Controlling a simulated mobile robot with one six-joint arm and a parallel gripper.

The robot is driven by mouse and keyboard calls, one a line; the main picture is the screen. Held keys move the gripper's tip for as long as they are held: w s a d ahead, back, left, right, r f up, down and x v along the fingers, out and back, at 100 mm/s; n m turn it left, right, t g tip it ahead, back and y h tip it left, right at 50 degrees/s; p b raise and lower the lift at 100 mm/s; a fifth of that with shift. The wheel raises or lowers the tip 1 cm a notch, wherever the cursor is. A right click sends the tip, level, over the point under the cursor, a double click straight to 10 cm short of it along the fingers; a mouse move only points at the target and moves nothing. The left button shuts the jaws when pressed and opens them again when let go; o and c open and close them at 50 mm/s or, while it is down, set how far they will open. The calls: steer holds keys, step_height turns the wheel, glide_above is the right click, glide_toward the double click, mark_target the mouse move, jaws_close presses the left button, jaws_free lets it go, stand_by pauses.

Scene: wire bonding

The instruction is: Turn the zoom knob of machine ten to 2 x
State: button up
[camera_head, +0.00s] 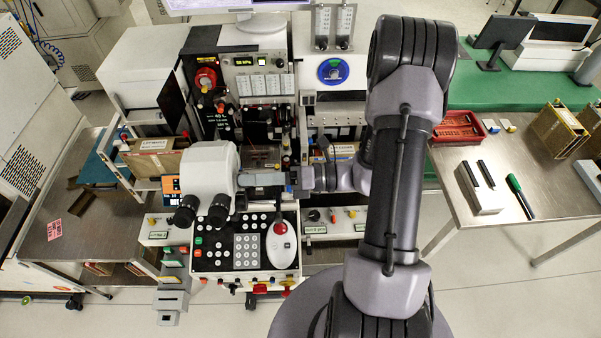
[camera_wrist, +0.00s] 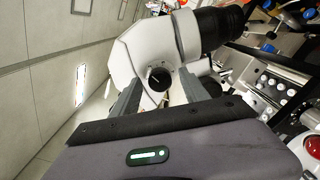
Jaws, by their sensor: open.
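The white microscope (camera_head: 208,166) of the machine stands left of my gripper, with two black eyepieces toward the front. In the wrist view the microscope (camera_wrist: 130,52) fills the upper middle. My gripper (camera_wrist: 160,82) is open, with one grey finger on each side of the knob. I cannot tell whether the fingers touch it. In the head view my gripper (camera_head: 241,179) reaches the microscope's right side, and the knob is hidden.
A control panel (camera_head: 228,262) with buttons and a white mouse-like handle (camera_head: 281,243) with a red top lies below the gripper. Machine modules with knobs stand behind. A steel table (camera_head: 512,200) with a red tray (camera_head: 457,127) is at the right. Floor is free at the front right.

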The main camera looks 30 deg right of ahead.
steer(key=v, duration=1.7)
steer(key=s+a+f+n+g+h+b, duration=0.1)
steer(key=a+n+h+b, duration=0.5)
steer(key=n, duration=0.9)
steer(key=s+a+f+n+g+h+b, duration=0.2)
steer(key=s+a+f+n+h+b, duration=0.2)
steer(key=a+n+b, duration=0.9)
steer(key=f+n+h+b, duration=0.1)
steer(key=n+h+b, duration=0.1)
steer(key=h, duration=0.1)
steer(key=shift+s+a+f+n+h, duration=0.2)
steer(key=shift+a+f+n+h, duration=0.1)
steer(key=shift+n, duration=0.1)
